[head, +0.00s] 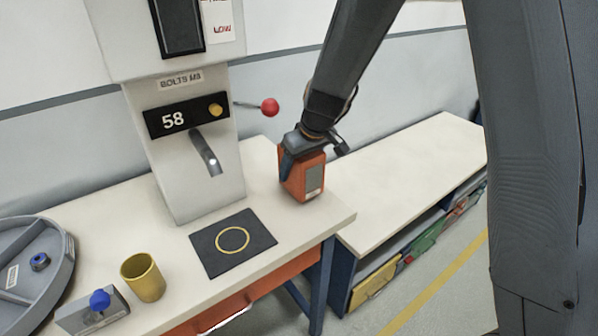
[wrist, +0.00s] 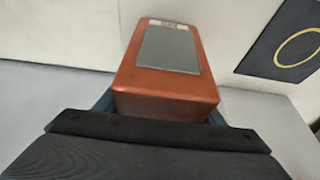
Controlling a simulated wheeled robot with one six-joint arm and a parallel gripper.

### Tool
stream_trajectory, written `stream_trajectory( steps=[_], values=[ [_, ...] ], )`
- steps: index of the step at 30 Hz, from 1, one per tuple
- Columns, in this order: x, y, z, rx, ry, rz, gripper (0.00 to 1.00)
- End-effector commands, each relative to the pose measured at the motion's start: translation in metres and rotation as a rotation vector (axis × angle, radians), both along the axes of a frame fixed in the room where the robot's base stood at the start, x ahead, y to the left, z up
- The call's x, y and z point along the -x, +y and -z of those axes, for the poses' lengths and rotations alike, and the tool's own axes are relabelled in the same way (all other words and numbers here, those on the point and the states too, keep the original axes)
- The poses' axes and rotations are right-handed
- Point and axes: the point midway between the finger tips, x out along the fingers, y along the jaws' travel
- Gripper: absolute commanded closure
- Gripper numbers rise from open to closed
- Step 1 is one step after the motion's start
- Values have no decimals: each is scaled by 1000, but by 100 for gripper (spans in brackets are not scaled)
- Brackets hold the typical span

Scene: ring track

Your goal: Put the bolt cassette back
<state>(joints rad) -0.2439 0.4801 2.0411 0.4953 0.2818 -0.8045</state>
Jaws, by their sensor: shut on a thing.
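The bolt cassette (head: 302,181) is an orange-red box with a grey panel and a small white label. My gripper (head: 303,160) is shut on it from above, at the right end of the white table by the dispenser. Whether its bottom touches the tabletop is hard to tell. In the wrist view the cassette (wrist: 168,65) sits between the blue fingers, its grey panel and label in sight. The bolt dispenser (head: 190,130) is a tall white machine marked "BOLTS M8", with a "58" display, a spout and a red-knobbed lever (head: 269,107). A dark slot (head: 178,25) shows near its top.
A black mat (head: 219,257) with a yellow ring lies before the dispenser. A yellow cup (head: 143,278), a grey block with a blue knob (head: 95,309) and a round grey tray (head: 70,262) stand left. A lower bench (head: 400,175) with shelved coloured boxes extends right, its top clear.

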Motion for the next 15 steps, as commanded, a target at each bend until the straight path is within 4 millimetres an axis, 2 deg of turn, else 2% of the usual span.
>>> stream_trajectory(
  steps=[4,15],
  values=[
    [0,0,15,1,1,1,68],
    [-1,0,18,0,-1,0,68]
  ],
)
